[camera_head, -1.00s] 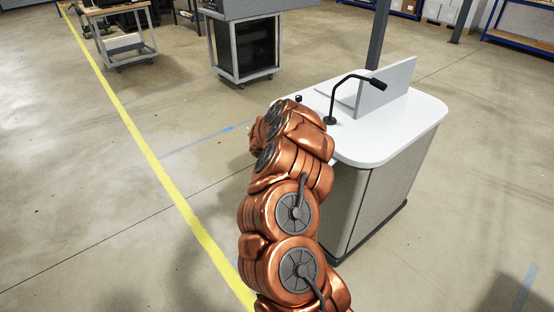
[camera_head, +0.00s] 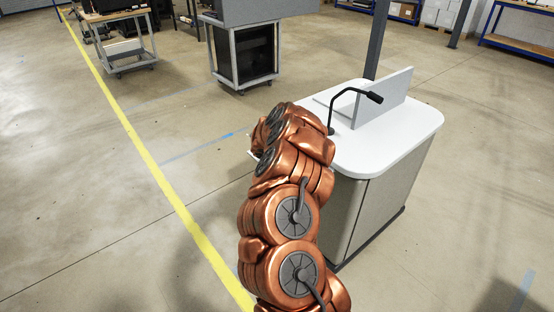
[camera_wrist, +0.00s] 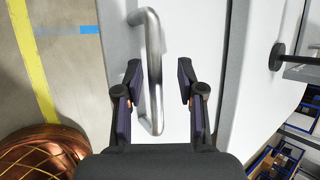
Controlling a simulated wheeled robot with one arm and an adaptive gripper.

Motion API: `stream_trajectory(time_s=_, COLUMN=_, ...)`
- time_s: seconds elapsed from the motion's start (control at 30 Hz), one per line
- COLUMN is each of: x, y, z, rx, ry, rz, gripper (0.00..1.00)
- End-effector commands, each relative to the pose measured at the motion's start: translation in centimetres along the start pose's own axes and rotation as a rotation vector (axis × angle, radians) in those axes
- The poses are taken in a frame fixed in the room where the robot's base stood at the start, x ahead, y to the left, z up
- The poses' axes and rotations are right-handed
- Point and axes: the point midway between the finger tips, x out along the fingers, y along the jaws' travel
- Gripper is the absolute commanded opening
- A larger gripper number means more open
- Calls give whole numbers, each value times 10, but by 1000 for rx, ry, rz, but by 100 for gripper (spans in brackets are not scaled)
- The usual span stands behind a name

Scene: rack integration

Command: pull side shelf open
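In the wrist view a silver bar handle (camera_wrist: 152,62) stands on a pale flat panel (camera_wrist: 118,50), which looks like the side shelf front. My gripper (camera_wrist: 160,80) is open. Its two dark fingers are either side of the handle's lower part, with the left finger close to the bar and a wider gap on the right; I cannot tell whether the left finger touches. In the head view the handle and my gripper are hidden behind my copper arm. A thin pale edge (camera_head: 253,155) shows just left of the arm, beside the white-topped desk (camera_head: 390,145).
A black gooseneck lamp or microphone (camera_head: 372,97) and an upright grey panel (camera_head: 385,98) stand on the desk. A grey cart (camera_head: 243,60) and a wooden-topped trolley (camera_head: 122,45) stand further back. The floor left of the desk, around the yellow line (camera_head: 165,185), is clear.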

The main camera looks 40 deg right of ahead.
Motion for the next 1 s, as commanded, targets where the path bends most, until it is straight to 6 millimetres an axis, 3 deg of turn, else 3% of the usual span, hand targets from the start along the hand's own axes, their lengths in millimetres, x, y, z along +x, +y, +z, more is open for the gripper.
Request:
stream_trajectory(time_s=0.43, x=-7, y=1, z=1, rx=2, ry=-1, rz=2, gripper=39)
stream_trajectory(time_s=1.0, x=-61, y=1, z=1, rx=2, ry=-4, rz=3, gripper=39)
